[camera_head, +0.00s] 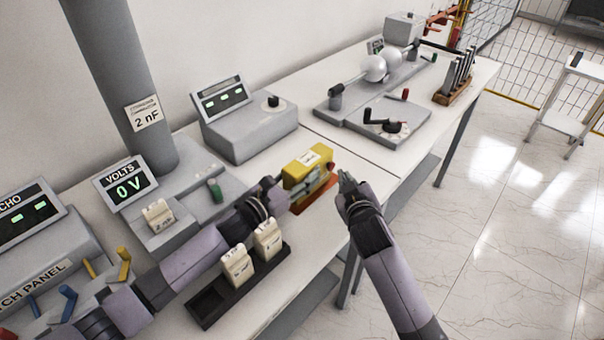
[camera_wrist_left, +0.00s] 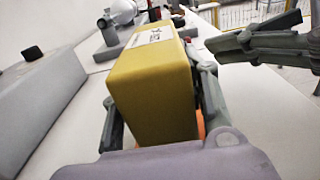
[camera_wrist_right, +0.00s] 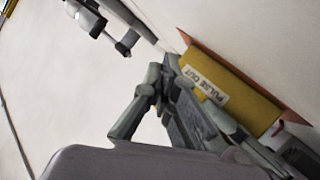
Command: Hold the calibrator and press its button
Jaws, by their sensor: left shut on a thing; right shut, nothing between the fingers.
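The calibrator is a yellow box (camera_head: 307,165) with a white label on top, over an orange-red base plate (camera_head: 318,196) on the table. My left gripper (camera_head: 300,187) is shut on it; in the left wrist view the fingers lie along both sides of the yellow box (camera_wrist_left: 152,90). My right gripper (camera_head: 346,180) is shut and empty, just right of the calibrator and apart from it in the head view. In the right wrist view, the closed fingers (camera_wrist_right: 168,75) are near the calibrator's face (camera_wrist_right: 225,90), labelled "PULSE OUT". The button is not clearly visible; a small red part (camera_wrist_left: 188,41) shows behind the box.
A black rack (camera_head: 215,300) with white blocks stands in front of my left arm. A grey console (camera_head: 248,125) stands behind the calibrator. A sphere apparatus (camera_head: 375,100) stands on the farther table. The table's front edge runs below my right gripper.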

